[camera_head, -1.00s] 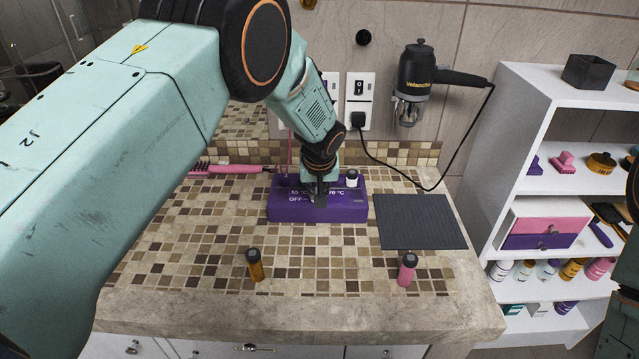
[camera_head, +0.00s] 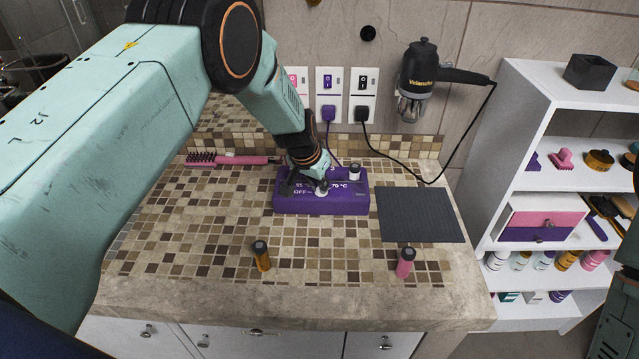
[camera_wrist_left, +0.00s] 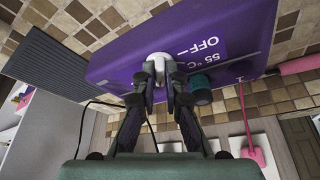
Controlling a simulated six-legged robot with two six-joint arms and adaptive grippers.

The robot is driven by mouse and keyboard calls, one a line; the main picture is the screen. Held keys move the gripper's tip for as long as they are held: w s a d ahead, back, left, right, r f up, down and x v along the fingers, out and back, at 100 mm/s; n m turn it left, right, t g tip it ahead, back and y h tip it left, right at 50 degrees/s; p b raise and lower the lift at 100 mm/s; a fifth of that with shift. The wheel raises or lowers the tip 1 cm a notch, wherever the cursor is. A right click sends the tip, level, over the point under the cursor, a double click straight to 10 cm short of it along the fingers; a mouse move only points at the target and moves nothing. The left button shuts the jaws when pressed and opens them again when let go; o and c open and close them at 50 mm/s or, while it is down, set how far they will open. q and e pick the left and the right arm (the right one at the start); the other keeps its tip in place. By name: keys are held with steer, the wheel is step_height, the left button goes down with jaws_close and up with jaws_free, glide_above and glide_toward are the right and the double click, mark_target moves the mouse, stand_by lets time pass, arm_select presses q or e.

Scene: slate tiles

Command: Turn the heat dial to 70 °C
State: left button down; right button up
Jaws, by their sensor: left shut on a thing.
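The purple heater box (camera_head: 335,204) sits on the tiled counter, with white marks for OFF, 55 °C and 70 °C on its top. The same box fills the upper middle of the left wrist view (camera_wrist_left: 205,35), where OFF and 55 °C are readable. My left gripper (camera_head: 319,189) is at the box top, its fingers shut on the white dial (camera_wrist_left: 158,66). The dial also shows in the head view (camera_head: 322,190), partly covered by the fingers. Which mark the dial points at I cannot tell. My right gripper is not in view.
A dark mat (camera_head: 421,214) lies to the right. An amber bottle (camera_head: 261,256) and a pink bottle (camera_head: 405,262) stand in front. A pink brush (camera_head: 228,159) lies behind left. A white shelf (camera_head: 507,170) is at right.

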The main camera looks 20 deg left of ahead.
arm_select(q)
steer(key=shift+w+a+r+m+b, duration=0.1)
steer(key=shift+w+r+m+b, duration=0.2)
steer(key=shift+m, duration=0.3)
steer(key=c, duration=1.7)
jaws_free()
steer(key=shift+s, duration=0.1)
steer(key=shift+o, duration=1.4)
steer(key=shift+s+f, duration=0.1)
steer(key=shift+s, duration=0.05)
steer(key=shift+f, duration=0.1)
steer(key=v, duration=1.2)
steer(key=shift+a, duration=0.25)
steer(key=shift+s+f, duration=0.1)
steer(key=shift+f, duration=0.05)
